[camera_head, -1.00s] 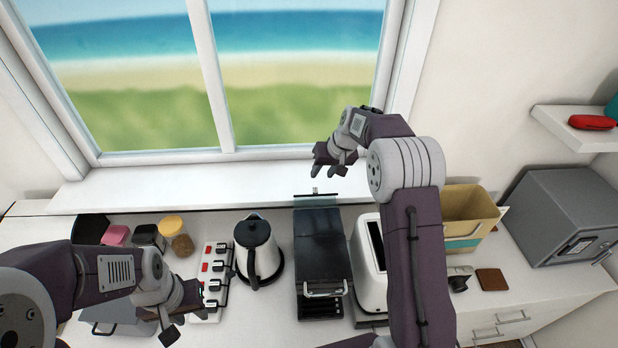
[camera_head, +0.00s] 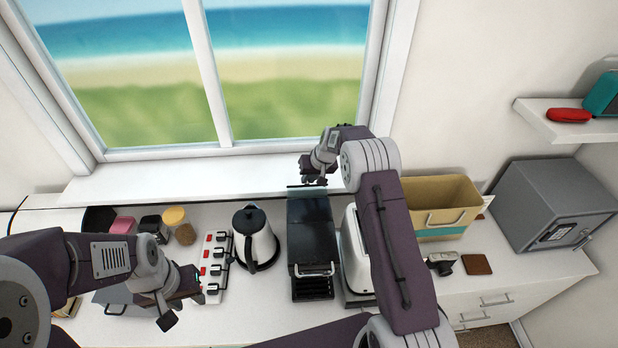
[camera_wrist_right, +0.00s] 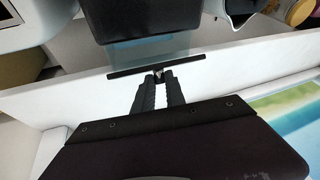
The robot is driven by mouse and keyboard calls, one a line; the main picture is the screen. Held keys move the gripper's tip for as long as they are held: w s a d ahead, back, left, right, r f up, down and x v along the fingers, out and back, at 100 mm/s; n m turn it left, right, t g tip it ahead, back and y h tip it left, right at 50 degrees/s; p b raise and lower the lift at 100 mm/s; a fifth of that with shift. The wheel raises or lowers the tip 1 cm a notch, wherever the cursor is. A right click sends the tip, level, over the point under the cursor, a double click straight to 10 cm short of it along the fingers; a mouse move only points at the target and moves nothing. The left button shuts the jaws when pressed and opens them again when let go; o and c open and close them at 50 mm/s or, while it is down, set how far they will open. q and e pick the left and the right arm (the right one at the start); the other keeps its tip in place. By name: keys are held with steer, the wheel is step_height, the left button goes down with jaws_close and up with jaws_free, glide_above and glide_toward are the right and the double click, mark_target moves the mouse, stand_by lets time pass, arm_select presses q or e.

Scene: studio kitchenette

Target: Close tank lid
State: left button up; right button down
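The black machine (camera_head: 312,232) stands on the counter, its tank at the back. The tank lid is a clear panel with a dark edge bar (camera_head: 307,187), apparently raised at the machine's rear. In the right wrist view the clear panel (camera_wrist_right: 150,50) lies beyond the bar (camera_wrist_right: 188,64). My right gripper (camera_head: 313,178) is at this bar; its fingers (camera_wrist_right: 158,80) are close together at a small grey piece at the bar's middle. Whether they grip it, I cannot tell. My left gripper (camera_head: 183,302) is open and empty over the counter's left part.
A kettle (camera_head: 262,243) and a switch strip (camera_head: 213,262) stand left of the machine. A white appliance (camera_head: 354,250) is close on its right, partly behind my right arm. A tan bin (camera_head: 432,195) and a grey safe (camera_head: 545,205) stand further right. The window sill (camera_head: 200,180) runs behind.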

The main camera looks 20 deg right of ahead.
arm_select(q)
steer(key=shift+w+a, duration=0.1)
steer(key=shift+w, duration=0.1)
arm_select(e)
steer(key=shift+w+f, duration=0.15)
steer(key=shift+w, duration=0.05)
arm_select(q)
steer(key=shift+f+b, duration=0.45)
arm_select(e)
steer(key=shift+s, duration=0.1)
